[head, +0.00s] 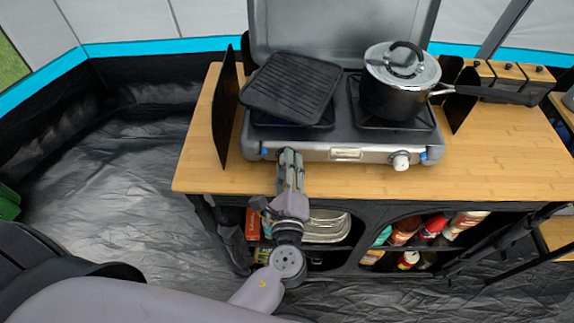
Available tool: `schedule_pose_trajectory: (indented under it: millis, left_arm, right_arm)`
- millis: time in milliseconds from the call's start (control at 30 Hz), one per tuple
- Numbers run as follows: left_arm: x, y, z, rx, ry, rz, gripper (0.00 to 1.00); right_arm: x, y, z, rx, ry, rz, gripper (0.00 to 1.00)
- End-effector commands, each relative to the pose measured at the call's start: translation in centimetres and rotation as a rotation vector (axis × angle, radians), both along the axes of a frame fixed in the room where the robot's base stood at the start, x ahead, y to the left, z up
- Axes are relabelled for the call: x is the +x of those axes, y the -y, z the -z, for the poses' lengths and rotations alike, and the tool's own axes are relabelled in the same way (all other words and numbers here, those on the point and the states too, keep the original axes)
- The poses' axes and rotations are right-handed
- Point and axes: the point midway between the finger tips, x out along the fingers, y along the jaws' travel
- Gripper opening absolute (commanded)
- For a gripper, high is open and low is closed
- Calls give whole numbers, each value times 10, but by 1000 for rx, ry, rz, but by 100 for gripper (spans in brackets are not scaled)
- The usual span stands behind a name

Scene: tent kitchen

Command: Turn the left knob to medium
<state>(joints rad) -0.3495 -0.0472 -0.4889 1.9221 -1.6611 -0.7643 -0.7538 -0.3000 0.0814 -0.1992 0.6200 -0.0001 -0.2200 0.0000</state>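The camping stove (346,155) sits on the wooden counter, with its lid raised at the back. Its right knob (401,161) is white and round, on the silver front panel. The left knob is hidden behind the fingers of my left gripper (290,157). These fingers point at the left part of the panel, where they overlap the stove front. The fingers look close together; whether they touch or hold the knob cannot be told. The knob's setting is not visible. My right gripper is not in view.
A black griddle pan (291,85) rests on the left burner and a lidded black pot (394,99) on the right. Side wind panels (226,108) flank the stove. The wooden counter (500,165) has a bare front strip. Shelves below hold bottles (433,226) and trays.

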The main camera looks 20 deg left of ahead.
Motion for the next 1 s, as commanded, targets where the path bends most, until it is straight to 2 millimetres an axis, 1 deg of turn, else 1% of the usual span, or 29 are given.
schedule_pose_trajectory:
  millis: [33,233,567,667,767,1000]
  left_arm:
    - [0,0,0,1,0,0,35]
    - [0,0,0,1,0,0,48]
    - [-2,1,0,1,0,0,48]
    - [-11,4,0,1,-2,0,48]
    - [-28,9,0,1,-3,2,48]
    - [-77,25,-2,2,-4,1,48]
  right_arm:
    - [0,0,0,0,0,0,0]
    - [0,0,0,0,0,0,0]
    - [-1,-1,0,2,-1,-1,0]
    - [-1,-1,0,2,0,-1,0]
    - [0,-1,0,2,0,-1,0]
    - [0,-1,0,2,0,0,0]
